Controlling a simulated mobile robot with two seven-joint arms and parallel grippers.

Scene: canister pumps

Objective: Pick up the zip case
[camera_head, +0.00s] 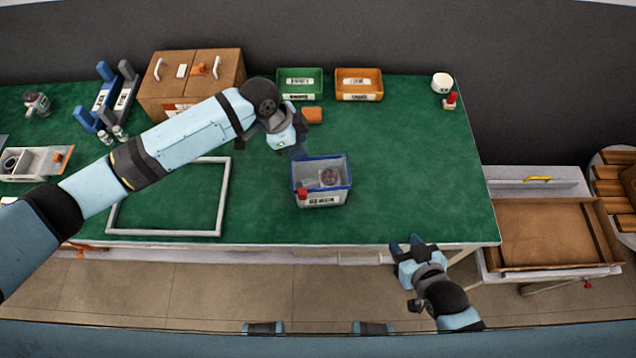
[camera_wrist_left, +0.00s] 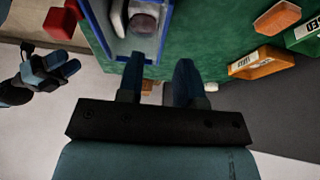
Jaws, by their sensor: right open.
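I cannot clearly make out a zip case. The blue-rimmed bin (camera_head: 348,172) stands on the green table and holds a pale, clear-looking item with a dark reddish part (camera_head: 329,176), which may be it. The bin also shows in the left wrist view (camera_wrist_left: 165,28). My left gripper (camera_head: 299,152) is at the bin's back left edge. In the left wrist view its fingers (camera_wrist_left: 157,72) are apart with nothing seen between them. My right gripper (camera_head: 407,243) is open and empty at the table's front edge.
A red-topped item (camera_head: 302,192) is at the bin's front left corner. An orange block (camera_head: 312,115), green bin (camera_head: 300,84) and orange bin (camera_head: 359,84) are behind. A white frame (camera_head: 113,218) lies left. The table right of the blue bin is clear.

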